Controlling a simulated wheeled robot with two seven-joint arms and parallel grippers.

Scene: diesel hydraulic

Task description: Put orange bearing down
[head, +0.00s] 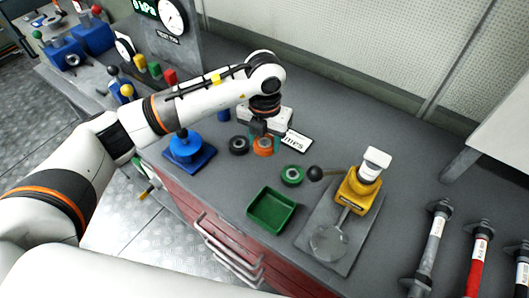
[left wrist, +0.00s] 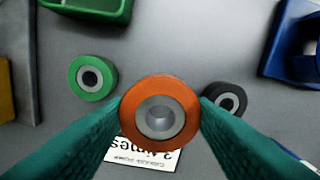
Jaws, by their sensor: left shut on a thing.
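The orange bearing (left wrist: 160,82) is a short ring with a grey metal centre. My left gripper (left wrist: 160,115) is shut on it, with a green finger on each side. In the head view the orange bearing (head: 263,147) shows just below my left gripper (head: 260,136), low over the grey bench. I cannot tell whether it touches the bench. A black bearing (head: 239,145) is close on its left and a green bearing (head: 292,175) is to its lower right. My right gripper is not in view.
A white label card (head: 297,141) lies beside the orange bearing. A green tray (head: 271,211), a blue fixture (head: 190,151) and a yellow press (head: 355,192) stand around it. Dampers (head: 476,262) lie at the right. Bench between the tray and the blue fixture is clear.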

